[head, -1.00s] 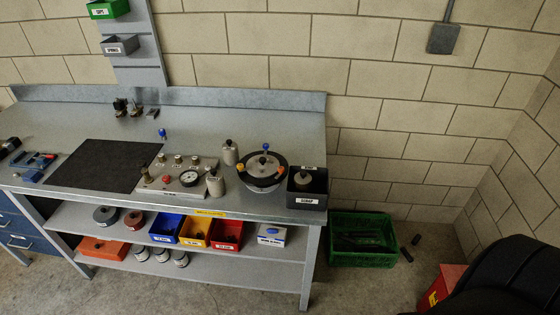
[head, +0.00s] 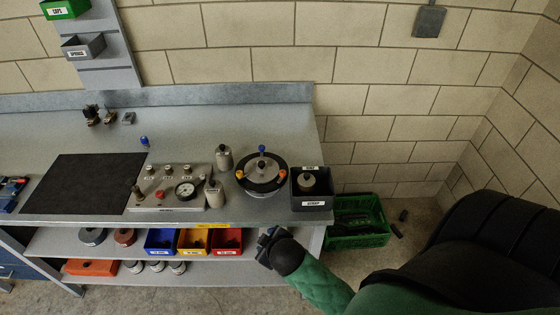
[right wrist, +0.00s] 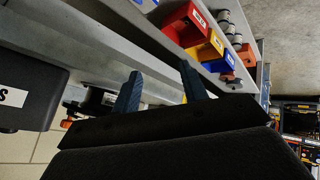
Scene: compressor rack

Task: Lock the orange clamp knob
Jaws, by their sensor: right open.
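The round clamp fixture (head: 262,172) sits on the bench top near its right front edge, with a black rim and a pale centre. An orange knob (head: 282,172) is on its right side, a yellow knob (head: 239,174) on its left, and a blue-topped knob (head: 262,149) stands at the back. An orange piece (right wrist: 67,123) also shows at the left in the right wrist view. My right gripper (head: 266,244) is in front of the bench's front edge, apart from the fixture. Its two fingers (right wrist: 161,88) are spread and empty. My left gripper is out of view.
A dark scrap bin (head: 311,188) stands right beside the fixture. A gauge panel (head: 172,187) is to its left. Red (head: 226,241), yellow and blue bins fill the shelf below. A green crate (head: 358,240) is on the floor.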

